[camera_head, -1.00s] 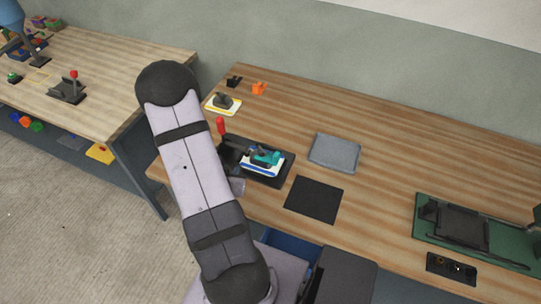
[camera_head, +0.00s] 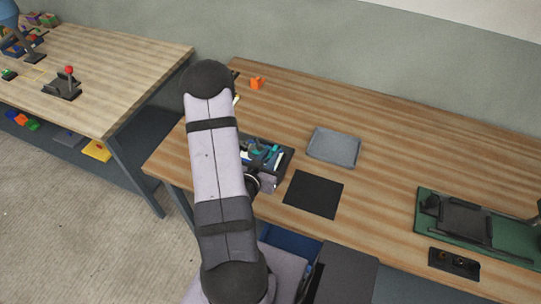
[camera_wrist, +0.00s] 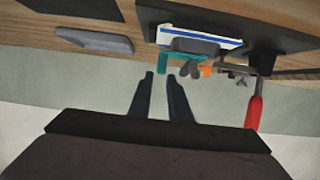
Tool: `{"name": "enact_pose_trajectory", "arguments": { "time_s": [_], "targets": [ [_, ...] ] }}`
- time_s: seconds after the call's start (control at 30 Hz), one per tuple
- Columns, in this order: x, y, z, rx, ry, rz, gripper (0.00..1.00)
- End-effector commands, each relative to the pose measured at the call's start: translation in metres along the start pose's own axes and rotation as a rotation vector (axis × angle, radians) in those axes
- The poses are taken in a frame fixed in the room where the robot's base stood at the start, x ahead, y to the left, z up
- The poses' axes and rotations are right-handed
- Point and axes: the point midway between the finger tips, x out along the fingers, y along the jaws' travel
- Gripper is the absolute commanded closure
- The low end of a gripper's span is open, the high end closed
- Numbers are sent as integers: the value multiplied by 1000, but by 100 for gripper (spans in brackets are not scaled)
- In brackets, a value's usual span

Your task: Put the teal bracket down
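The teal bracket (camera_head: 264,147) shows in the head view at the black fixture with a white-and-blue block, partly hidden by my arm. In the wrist view, teal parts (camera_wrist: 163,62) show beside the white-and-blue block (camera_wrist: 200,38), just beyond my fingertips. My gripper (camera_wrist: 160,76) has its two dark fingers apart, with only background visible between them. Whether the fingertips touch the bracket cannot be told. The black fixture (camera_head: 286,156) stands on the wooden table, its left part hidden behind my arm.
A grey tray (camera_head: 333,147) and a black mat (camera_head: 313,194) lie right of the fixture. A red handle (camera_wrist: 254,112) stands out at the right in the wrist view. An orange piece (camera_head: 256,83) lies at the back. The table beyond the grey tray is clear.

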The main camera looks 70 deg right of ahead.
Motion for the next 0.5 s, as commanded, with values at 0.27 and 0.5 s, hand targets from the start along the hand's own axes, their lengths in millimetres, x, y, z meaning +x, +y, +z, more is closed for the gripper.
{"name": "enact_pose_trajectory", "arguments": {
  "time_s": [0.27,0.5],
  "targets": [
    [22,0,4,3,2,1,83],
    [38,0,-1,0,-2,2,83]
  ]
}}
